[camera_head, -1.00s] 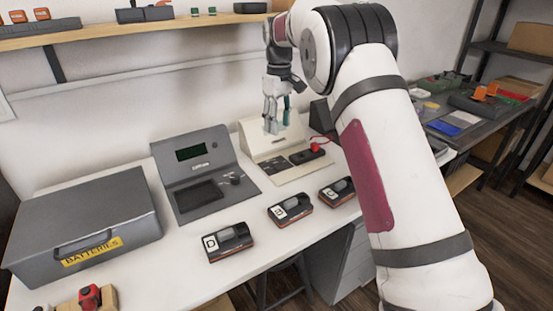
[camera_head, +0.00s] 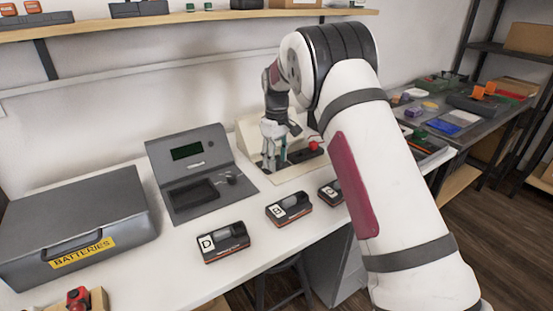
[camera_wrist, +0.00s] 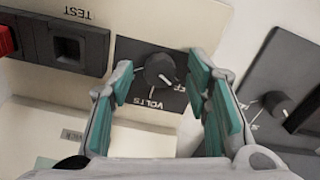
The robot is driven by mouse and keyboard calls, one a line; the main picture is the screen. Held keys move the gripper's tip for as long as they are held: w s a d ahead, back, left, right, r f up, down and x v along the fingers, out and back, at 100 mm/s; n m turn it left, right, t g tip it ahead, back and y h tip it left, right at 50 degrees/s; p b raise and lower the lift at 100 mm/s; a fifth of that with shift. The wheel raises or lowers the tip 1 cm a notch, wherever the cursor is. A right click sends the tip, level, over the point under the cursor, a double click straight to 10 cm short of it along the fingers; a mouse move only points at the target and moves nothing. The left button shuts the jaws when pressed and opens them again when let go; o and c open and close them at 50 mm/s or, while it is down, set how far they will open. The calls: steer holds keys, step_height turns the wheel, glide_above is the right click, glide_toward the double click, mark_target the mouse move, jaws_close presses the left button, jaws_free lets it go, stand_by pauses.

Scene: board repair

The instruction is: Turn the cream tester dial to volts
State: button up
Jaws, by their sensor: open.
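The cream tester (camera_head: 250,135) stands on the white bench at the back, partly hidden behind my arm and gripper. In the wrist view its round black dial (camera_wrist: 160,69) sits on a dark plate (camera_wrist: 130,48) marked VOLTS and what looks like OFF, with the picture upside down. A white pointer line shows on the knob. My gripper (camera_wrist: 163,88) is open, its green-padded fingers on either side of the dial, apart from it as far as I can see. In the head view my gripper (camera_head: 272,168) is low at the tester's face.
The grey tester (camera_head: 193,170) stands just left, its own dial (camera_wrist: 278,103) near my fingers. A black TEST block (camera_wrist: 65,42) and a red part (camera_wrist: 6,40) adjoin the dial. Labelled packs, such as pack D (camera_head: 222,242), lie in front. A grey BATTERIES case (camera_head: 75,220) is at left.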

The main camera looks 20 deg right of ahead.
jaws_close()
steer(key=shift+m, duration=0.4)
steer(key=m+p, duration=0.2)
steer(key=m, duration=0.2)
steer(key=shift+m, duration=0.4)
steer(key=m+p, duration=0.1)
steer(key=m, duration=0.5)
stand_by(0.5)
